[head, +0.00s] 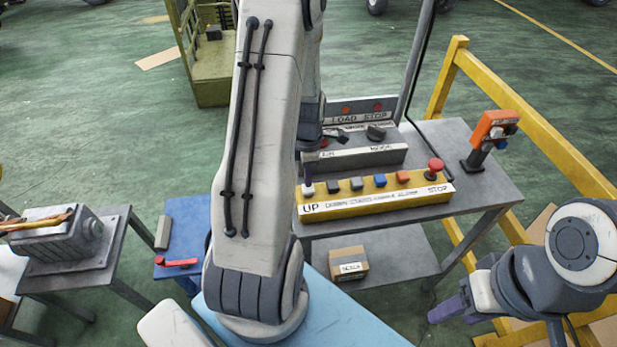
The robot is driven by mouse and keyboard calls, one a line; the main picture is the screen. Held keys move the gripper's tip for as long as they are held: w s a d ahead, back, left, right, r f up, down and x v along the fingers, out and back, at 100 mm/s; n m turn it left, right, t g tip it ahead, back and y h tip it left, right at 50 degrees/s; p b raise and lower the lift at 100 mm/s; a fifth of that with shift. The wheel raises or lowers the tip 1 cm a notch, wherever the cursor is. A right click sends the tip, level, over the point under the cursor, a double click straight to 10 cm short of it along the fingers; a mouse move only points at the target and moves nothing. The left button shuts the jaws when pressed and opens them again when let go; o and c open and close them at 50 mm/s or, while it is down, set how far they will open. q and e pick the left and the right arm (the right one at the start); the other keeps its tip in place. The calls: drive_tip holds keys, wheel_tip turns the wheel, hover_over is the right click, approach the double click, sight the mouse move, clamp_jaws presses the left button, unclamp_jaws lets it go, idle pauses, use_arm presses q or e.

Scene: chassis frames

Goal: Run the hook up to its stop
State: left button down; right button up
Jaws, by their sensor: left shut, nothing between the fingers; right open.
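A yellow control box (375,199) stands on a grey table, with "UP" at its left end and "STOP" at its right end. The leftmost button (307,188), above "UP", is pale on top. Several small dark, grey, blue and orange buttons follow, then a red mushroom button (435,166). My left gripper (308,170) points down, shut and empty, just above the leftmost button; I cannot tell whether it touches. My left arm hides part of the area. My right gripper (450,307) is open and empty at the lower right. The hook is not in view.
Behind the box is a grey panel (360,158) with a black knob, and a "LOAD STOP" panel (345,116). An orange pendant (493,130) stands at the table's right. A yellow railing (540,120) runs along the right. A cardboard box (348,262) sits on the lower shelf.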

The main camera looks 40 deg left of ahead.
use_arm(q)
drive_tip(key=shift+f, duration=0.8)
